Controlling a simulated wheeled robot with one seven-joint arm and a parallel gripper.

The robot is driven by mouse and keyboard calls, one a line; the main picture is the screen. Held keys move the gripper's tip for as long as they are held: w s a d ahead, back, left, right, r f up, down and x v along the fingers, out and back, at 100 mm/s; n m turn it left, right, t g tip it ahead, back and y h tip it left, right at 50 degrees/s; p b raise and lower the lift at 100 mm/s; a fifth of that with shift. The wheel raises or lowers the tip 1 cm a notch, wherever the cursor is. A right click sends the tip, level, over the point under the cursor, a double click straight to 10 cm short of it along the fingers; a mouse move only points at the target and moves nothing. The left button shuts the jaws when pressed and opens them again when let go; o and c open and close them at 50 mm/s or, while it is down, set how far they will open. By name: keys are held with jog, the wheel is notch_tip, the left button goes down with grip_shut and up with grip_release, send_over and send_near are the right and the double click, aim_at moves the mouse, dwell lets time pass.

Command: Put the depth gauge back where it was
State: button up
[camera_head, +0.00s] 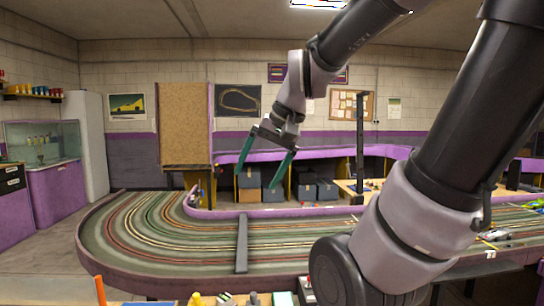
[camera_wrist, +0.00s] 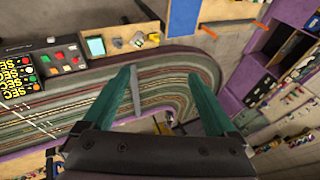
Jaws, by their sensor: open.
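My gripper (camera_head: 258,174) hangs in the air above the slot track (camera_head: 160,272), with its two green fingers spread wide. In the wrist view my gripper (camera_wrist: 159,76) is open, and nothing is between the fingers. I cannot pick out the depth gauge for sure in either view. Several small items stand on a bench along the bottom edge of the head view, among them a yellow piece (camera_head: 196,299) and a dark grey piece (camera_head: 253,298). They are cut off and too small to name.
A grey bar (camera_head: 241,243) crosses the track lanes. The wrist view shows a wooden bench (camera_wrist: 112,34) with small items beyond the track and a control panel (camera_wrist: 66,61) beside it. A dark post (camera_head: 360,145) rises right of my gripper.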

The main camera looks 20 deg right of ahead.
jog(key=r, duration=0.1)
jog(key=s+d+r+t+h, duration=0.1)
jog(key=d+r+t, duration=0.1)
jog(key=shift+s+d+r, duration=0.2)
jog(key=shift+s+r, duration=0.05)
jog(key=shift+s, duration=0.05)
dwell(1.1)
